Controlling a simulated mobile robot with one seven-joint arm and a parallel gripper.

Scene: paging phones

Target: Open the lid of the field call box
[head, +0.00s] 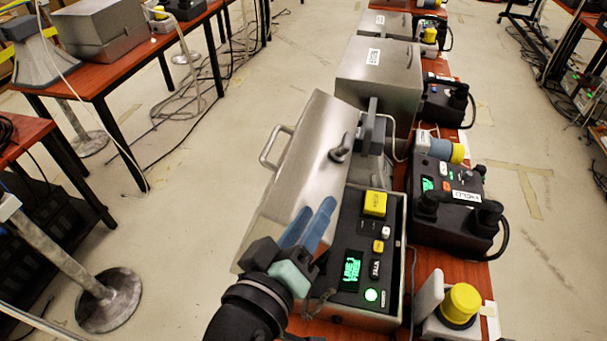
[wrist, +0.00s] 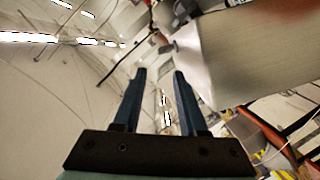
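The field call box (head: 393,292) stands on a red-brown table, its dark panel bared, with a lit green display, a yellow button and smaller buttons. Its silver metal lid (head: 310,150) stands raised and leans out to the left of the panel. A bar handle is on the lid's left edge and a dark latch is near its upper right. My gripper (head: 318,208) is in front of the lid's lower part, blue fingers apart. In the wrist view the gripper (wrist: 159,72) has nothing between its fingers, and the lid (wrist: 245,55) is at upper right. I cannot tell whether they touch.
Behind stands another metal box (head: 378,75). To the right are a black phone unit (head: 447,200) and a yellow-capped device (head: 460,303) on the same table. The floor to the left is open, with a post on a round base (head: 110,300) at lower left.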

